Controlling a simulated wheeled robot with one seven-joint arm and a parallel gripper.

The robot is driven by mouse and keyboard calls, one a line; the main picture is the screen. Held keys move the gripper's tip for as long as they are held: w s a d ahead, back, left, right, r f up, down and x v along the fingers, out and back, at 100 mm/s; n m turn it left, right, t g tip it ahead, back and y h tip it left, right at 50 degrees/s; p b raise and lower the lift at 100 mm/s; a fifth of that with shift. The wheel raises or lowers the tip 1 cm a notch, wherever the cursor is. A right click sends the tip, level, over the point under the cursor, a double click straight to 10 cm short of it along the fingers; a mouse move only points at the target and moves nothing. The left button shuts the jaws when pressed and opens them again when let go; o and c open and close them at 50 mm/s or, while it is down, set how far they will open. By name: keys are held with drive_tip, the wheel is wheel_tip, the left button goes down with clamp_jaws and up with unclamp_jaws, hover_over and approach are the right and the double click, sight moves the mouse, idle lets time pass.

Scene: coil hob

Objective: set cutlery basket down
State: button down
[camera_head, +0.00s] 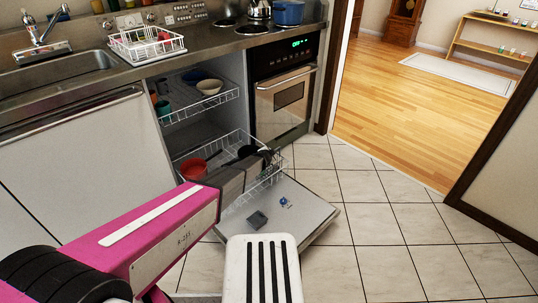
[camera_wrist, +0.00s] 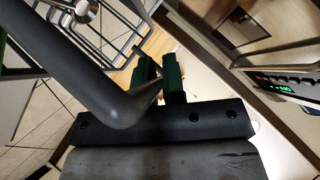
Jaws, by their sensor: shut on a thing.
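My gripper (camera_wrist: 160,80) has green finger pads and is shut on the thick dark grey handle of the cutlery basket (camera_wrist: 95,82). The handle crosses the left of the wrist view and bends in toward the pads. A shiny rounded metal piece, perhaps a spoon, shows at the top left there. In the head view my arm reaches to the pulled-out lower dishwasher rack (camera_head: 185,157). The basket is mostly hidden by my arm, and only small dark parts show at its end. I cannot tell whether the basket touches the rack.
The dishwasher door (camera_head: 310,222) lies lowered. A red bowl (camera_head: 193,169) sits in the lower rack. The upper rack (camera_head: 200,106) holds bowls and cups. The oven (camera_head: 285,92) stands close on the right. A white dish rack (camera_head: 147,42) is on the counter. The tiled floor at right is clear.

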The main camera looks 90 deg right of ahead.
drive_tip(key=shift+f, duration=0.3)
drive_tip(key=c, duration=1.1)
unclamp_jaws()
